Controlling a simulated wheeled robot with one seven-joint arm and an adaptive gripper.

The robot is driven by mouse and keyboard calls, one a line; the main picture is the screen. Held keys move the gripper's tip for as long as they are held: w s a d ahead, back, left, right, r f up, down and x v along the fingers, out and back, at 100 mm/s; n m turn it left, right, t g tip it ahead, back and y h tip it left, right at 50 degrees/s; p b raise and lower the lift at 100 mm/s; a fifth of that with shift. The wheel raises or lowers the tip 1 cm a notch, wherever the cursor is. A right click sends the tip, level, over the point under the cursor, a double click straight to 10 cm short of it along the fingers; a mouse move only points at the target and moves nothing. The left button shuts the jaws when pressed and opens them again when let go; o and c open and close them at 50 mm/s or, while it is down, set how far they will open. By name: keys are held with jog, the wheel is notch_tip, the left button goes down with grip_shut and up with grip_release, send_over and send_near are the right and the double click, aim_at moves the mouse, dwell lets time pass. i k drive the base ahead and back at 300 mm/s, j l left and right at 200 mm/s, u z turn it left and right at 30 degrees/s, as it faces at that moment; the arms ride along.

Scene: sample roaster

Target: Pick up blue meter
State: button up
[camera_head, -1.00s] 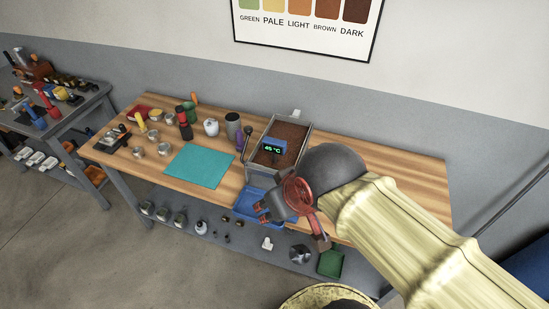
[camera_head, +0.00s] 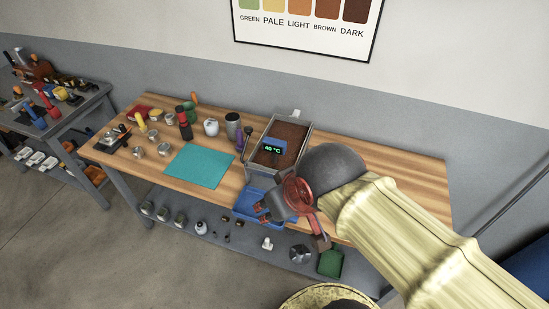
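A blue meter with a lit green display (camera_head: 272,149) sits at the metal bin of brown beans on the wooden table, toward the bin's front left. Its display shows a temperature in °C. My gripper (camera_head: 262,211) is in front of the bin, above a blue tray at the table's front edge, and apart from the meter. Its two fingertips look spread with nothing between them. The red ring and dark wrist of my arm hide part of the tray and the table edge.
The metal bin (camera_head: 301,127) has raised walls. A teal mat (camera_head: 199,166) lies left of it, clear. A purple-handled tool (camera_head: 239,139), a grey cup (camera_head: 232,126) and several jars stand nearby. The blue tray (camera_head: 249,200) is below my gripper. A lower shelf holds small items.

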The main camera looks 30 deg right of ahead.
aim_at(276, 146)
jog(key=j+z, duration=0.2)
jog(key=z, duration=0.2)
jog(key=j+z, duration=0.2)
jog(key=z, duration=0.2)
jog(key=k+j+z, duration=0.1)
jog(key=z, duration=0.3)
jog(key=k+j+z, duration=0.1)
jog(key=j+z, duration=0.15)
jog(key=z, duration=0.15)
jog(key=j, duration=0.15)
jog(key=k, duration=0.05)
